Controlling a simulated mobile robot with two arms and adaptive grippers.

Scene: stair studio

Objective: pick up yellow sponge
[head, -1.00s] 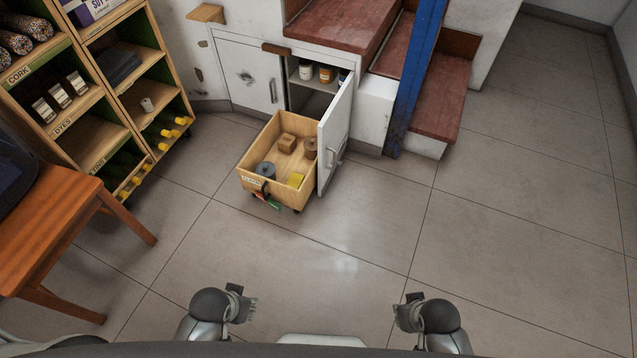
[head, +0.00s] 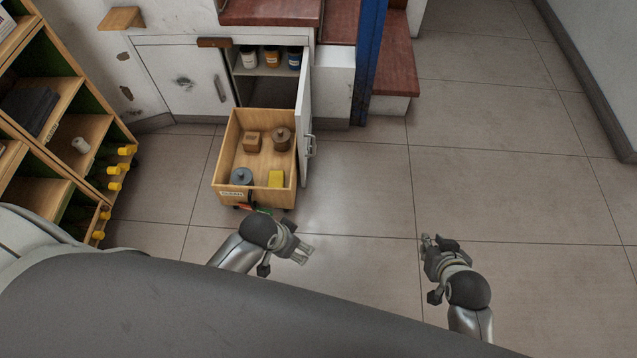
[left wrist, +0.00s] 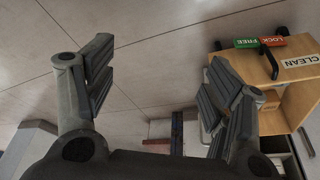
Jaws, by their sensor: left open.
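The yellow sponge (head: 276,179) lies in the front right corner of an open wooden drawer box (head: 219,180) in the head view. My left gripper (head: 306,253) is in front of the box, below and right of the sponge, apart from it. Its fingers are spread with nothing between them, as the left wrist view (left wrist: 155,95) shows. The box (left wrist: 297,100) also shows there at the right, but the sponge is not visible in that view. My right gripper (head: 428,241) is over the floor to the right; its jaw opening is too small to tell.
The box also holds a grey-blue round item (head: 241,176), a brown block (head: 252,141) and a brown round item (head: 281,138). An open white cabinet door (head: 305,120) stands along the box's right side. Shelves (head: 75,130) stand left. The floor at right is clear.

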